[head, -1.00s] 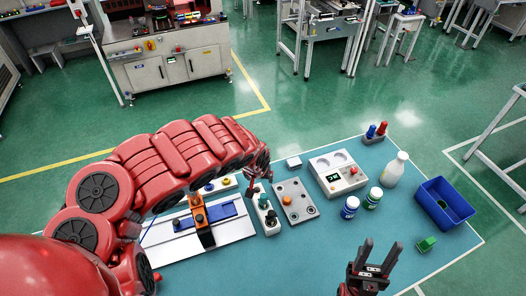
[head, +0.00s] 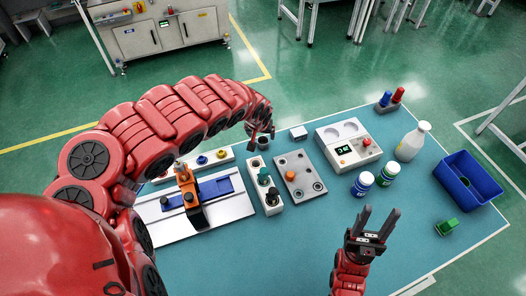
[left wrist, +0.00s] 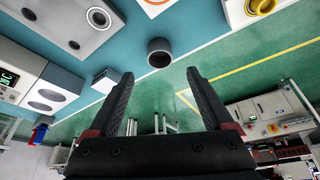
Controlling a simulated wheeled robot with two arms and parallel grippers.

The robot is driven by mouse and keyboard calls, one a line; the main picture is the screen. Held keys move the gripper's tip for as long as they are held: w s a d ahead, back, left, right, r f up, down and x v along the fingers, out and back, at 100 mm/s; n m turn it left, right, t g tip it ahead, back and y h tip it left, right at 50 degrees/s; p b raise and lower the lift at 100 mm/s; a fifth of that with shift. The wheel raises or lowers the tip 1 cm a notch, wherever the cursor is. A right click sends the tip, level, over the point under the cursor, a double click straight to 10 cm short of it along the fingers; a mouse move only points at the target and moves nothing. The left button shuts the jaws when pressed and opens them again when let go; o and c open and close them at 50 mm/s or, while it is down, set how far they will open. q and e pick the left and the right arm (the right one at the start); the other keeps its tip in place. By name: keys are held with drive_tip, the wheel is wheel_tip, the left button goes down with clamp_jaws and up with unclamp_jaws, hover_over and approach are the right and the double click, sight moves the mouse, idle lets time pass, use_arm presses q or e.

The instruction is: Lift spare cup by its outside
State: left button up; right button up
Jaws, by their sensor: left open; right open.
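A small dark grey cup, the spare cup (left wrist: 159,52), stands on the teal table top near its far edge. In the left wrist view its round mouth shows just past the fingertips, roughly centred between them. My left gripper (left wrist: 160,74) is open and empty, with the cup apart from both fingers. In the head view my left gripper (head: 260,130) hangs over the cup (head: 263,142) and partly hides it. My right gripper (head: 381,210) is open and empty over the front of the table, far from the cup.
A white device (head: 349,146), a white bottle (head: 412,142) and a blue bin (head: 468,178) stand to the right.

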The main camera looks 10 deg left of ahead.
sight(263, 142)
use_arm(q)
drive_tip(key=b+x, duration=0.1)
drive_tip(key=x, duration=0.3)
drive_tip(key=shift+f, duration=0.15)
drive_tip(key=shift+d+x, duration=0.15)
drive_tip(key=shift+x, duration=0.75)
drive_tip(key=shift+d+x, duration=0.15)
drive_tip(key=shift+x, duration=0.7)
drive_tip(key=shift+w+a+f, duration=0.1)
drive_tip(key=shift+a+f, duration=0.05)
drive_tip(key=shift+f, duration=0.25)
drive_tip(key=shift+w+a+f, duration=0.1)
drive_tip(key=shift+w+f, duration=0.05)
drive_tip(key=shift+f, duration=0.2)
clamp_jaws()
